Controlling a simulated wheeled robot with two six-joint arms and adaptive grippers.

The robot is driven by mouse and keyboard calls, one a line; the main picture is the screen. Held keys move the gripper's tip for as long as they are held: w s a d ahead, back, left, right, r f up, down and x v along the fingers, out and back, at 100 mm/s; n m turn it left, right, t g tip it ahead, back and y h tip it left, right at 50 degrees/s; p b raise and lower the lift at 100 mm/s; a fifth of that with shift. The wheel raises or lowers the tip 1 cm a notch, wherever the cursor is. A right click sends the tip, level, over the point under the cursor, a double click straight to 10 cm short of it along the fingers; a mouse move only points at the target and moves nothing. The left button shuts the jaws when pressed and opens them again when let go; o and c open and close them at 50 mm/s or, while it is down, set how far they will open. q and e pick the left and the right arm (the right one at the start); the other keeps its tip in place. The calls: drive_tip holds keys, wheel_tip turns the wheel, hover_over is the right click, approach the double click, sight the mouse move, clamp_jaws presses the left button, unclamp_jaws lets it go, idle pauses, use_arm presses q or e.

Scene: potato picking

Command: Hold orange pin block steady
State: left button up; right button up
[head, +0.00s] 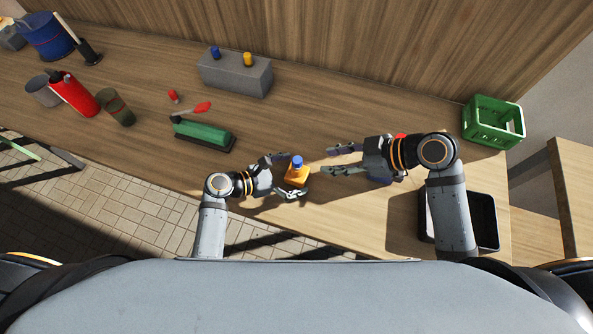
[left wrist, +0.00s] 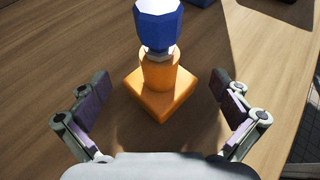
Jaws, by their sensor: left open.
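The orange pin block (head: 296,178) stands upright on the table, with a blue octagonal piece (head: 297,161) on top of its round post. In the left wrist view the block's square base (left wrist: 160,100) is ahead of and between my finger pads, with a gap on each side; the blue piece (left wrist: 158,24) is above it. My left gripper (head: 290,174) is open around the block; its fingers also show in the left wrist view (left wrist: 160,98). My right gripper (head: 328,161) is open and empty, to the right of the block, its fingers pointing left toward it.
A grey block (head: 234,76) with blue and yellow pieces stands at the back. A green crate (head: 492,122) and black tray (head: 485,220) are right. Several cups and containers stand far left.

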use_arm(q)
drive_tip(key=shift+w+d+f, duration=0.15)
drive_tip(key=shift+d+f, duration=0.05)
drive_tip(key=shift+d, duration=0.15)
drive_tip(key=shift+c, duration=0.4)
